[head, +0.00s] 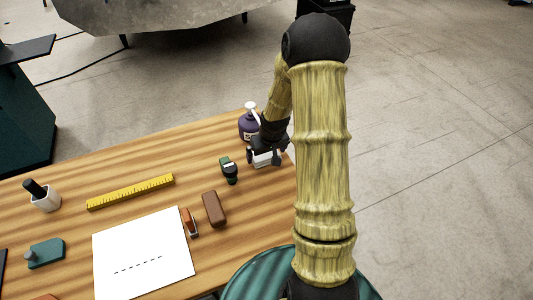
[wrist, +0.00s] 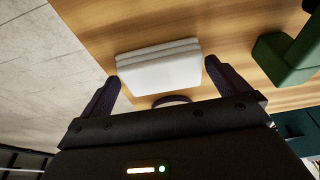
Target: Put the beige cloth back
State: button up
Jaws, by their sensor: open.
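A pale folded stack (wrist: 160,68), off-white and layered, lies on the wooden table near its far right corner; it looks like the beige cloth. In the head view the cloth (head: 265,159) shows only partly below my gripper (head: 264,158). In the wrist view my gripper (wrist: 163,85) is open, with one finger toward each side of the cloth and a gap at each side. The cloth lies ahead of the fingertips, and I cannot tell how far below.
A purple bottle with a white pump (head: 248,124) stands close beside my gripper. A green and black item (head: 229,170) is nearby, also green in the wrist view (wrist: 290,52). A brown block (head: 214,209), yellow ruler (head: 130,192) and white sheet (head: 143,254) lie nearer.

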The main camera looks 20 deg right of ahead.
jog(key=v, duration=1.1)
jog(key=shift+r, duration=0.15)
jog(key=s+a+r, duration=0.3)
jog(key=s+a, duration=0.7)
jog(key=s, duration=0.5)
jog(key=shift+a+r+g, duration=0.3)
jog(key=shift+a+r, duration=0.05)
jog(key=shift+r, duration=0.05)
jog(key=shift+c, duration=0.2)
